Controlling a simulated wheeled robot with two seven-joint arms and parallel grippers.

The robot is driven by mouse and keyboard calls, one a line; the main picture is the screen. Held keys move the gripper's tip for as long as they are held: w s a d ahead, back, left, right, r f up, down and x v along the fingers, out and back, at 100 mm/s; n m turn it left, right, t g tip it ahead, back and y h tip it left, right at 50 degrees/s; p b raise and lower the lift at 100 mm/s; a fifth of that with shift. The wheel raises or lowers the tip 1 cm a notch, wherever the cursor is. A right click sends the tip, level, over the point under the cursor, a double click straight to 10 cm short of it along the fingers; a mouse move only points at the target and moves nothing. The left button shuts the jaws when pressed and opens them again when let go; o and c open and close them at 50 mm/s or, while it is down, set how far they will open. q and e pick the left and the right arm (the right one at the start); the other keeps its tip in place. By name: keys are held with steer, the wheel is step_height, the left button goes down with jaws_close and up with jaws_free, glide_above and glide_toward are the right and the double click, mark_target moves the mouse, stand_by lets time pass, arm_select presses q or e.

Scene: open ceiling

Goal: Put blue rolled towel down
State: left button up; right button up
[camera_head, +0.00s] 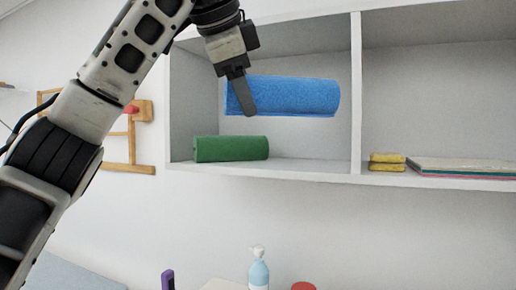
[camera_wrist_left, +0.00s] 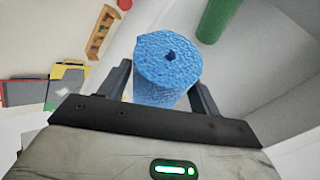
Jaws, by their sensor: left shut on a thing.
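The blue rolled towel (camera_head: 290,96) is held level in the air in front of the left shelf compartment (camera_head: 310,162), above the compartment floor. My left gripper (camera_head: 243,95) is shut on it near its left end. In the left wrist view the towel (camera_wrist_left: 165,70) sits between the two fingers (camera_wrist_left: 160,88), its round end facing the camera. My right gripper is in neither view.
A green rolled towel (camera_head: 231,149) lies on the floor of the left compartment. A divider (camera_head: 356,100) separates the right compartment, which holds yellow items (camera_head: 387,162) and a flat stack (camera_head: 460,167). A bottle (camera_head: 258,272) stands below the shelf.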

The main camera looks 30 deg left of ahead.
arm_select(q)
steer(key=s+a+f+x, duration=0.1)
steer(key=a+x, duration=0.1)
steer(key=x, duration=1)
steer(key=shift+f+p, duration=0.35)
steer(key=shift+p, duration=0.1)
steer(key=shift+w, duration=0.15)
steer(key=o, duration=1.1)
steer(key=shift+f, duration=0.1)
